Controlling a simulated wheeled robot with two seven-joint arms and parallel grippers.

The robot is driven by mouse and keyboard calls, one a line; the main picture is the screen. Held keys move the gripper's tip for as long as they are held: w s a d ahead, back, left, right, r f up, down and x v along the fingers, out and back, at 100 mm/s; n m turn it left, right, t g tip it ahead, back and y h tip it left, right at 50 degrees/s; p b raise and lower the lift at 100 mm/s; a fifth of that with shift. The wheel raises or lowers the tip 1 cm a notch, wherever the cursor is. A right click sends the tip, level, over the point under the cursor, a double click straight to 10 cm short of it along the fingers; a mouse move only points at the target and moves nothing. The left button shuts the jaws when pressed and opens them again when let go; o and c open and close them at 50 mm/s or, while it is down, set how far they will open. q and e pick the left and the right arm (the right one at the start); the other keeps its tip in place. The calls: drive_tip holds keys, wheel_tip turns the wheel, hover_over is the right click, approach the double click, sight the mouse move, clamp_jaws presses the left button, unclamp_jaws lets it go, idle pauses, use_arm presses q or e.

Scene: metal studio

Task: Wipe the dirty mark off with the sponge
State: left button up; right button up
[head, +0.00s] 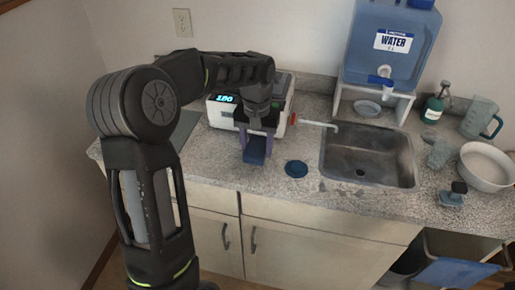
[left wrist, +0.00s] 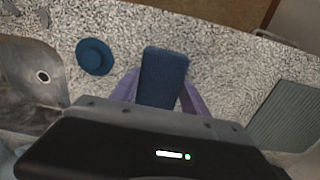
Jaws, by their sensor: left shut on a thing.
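My left gripper (head: 257,140) is shut on a dark blue sponge (head: 254,152), its purple fingers on either side of it. The sponge also shows between the fingers in the left wrist view (left wrist: 163,75). It is over the counter, left of the sink; I cannot tell whether it touches the surface. Dark grey smudges (head: 338,188), which look like the dirty mark, lie on the counter by the sink's front edge. Similar grey patches show at the top left of the left wrist view (left wrist: 42,17). My right gripper is not in view.
A round blue disc (head: 296,169) lies between the sponge and the sink (head: 367,155). A white appliance (head: 222,112) with a lit display stands behind my gripper. A water container (head: 392,50), a white bowl (head: 487,166) and bottles stand at the right. The counter's front edge is close.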

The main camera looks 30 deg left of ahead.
use_arm(q)
wheel_tip(320, 180, up, 2)
drive_tip(key=shift+w+d+r+p, duration=0.1)
drive_tip(key=shift+d+p, duration=0.05)
drive_tip(key=shift+p, duration=0.4)
wheel_tip(320, 180, up, 2)
drive_tip(key=shift+p, duration=0.8)
drive_tip(key=shift+r, duration=0.35)
